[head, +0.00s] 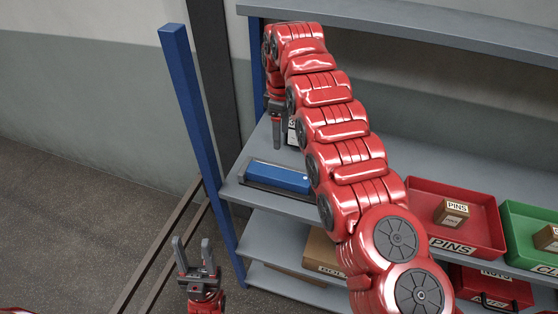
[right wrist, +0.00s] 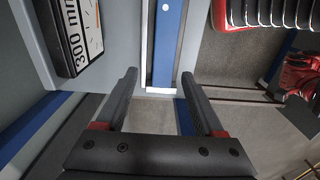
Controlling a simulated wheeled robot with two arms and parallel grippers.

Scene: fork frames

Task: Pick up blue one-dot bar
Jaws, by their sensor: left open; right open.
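The blue bar (head: 280,177) lies in a dark grey holder (head: 258,184) on the shelf, partly behind my right arm in the head view. In the right wrist view the blue bar (right wrist: 170,45) shows one white dot near the top edge. My right gripper (head: 277,146) points down above the shelf, behind the bar. The right wrist view shows its fingers (right wrist: 160,74) spread and empty, with the bar beyond the fingertips, apart from them. My left gripper (head: 192,243) is open and empty, low in front of the shelf's left end.
A box labelled 300 mm (right wrist: 76,32) lies near the bar. A blue post (head: 190,100) stands at the shelf's left corner. A red PINS bin (head: 483,203) and a green bin (head: 514,220) stand to the right. Another shelf board (head: 420,32) is above.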

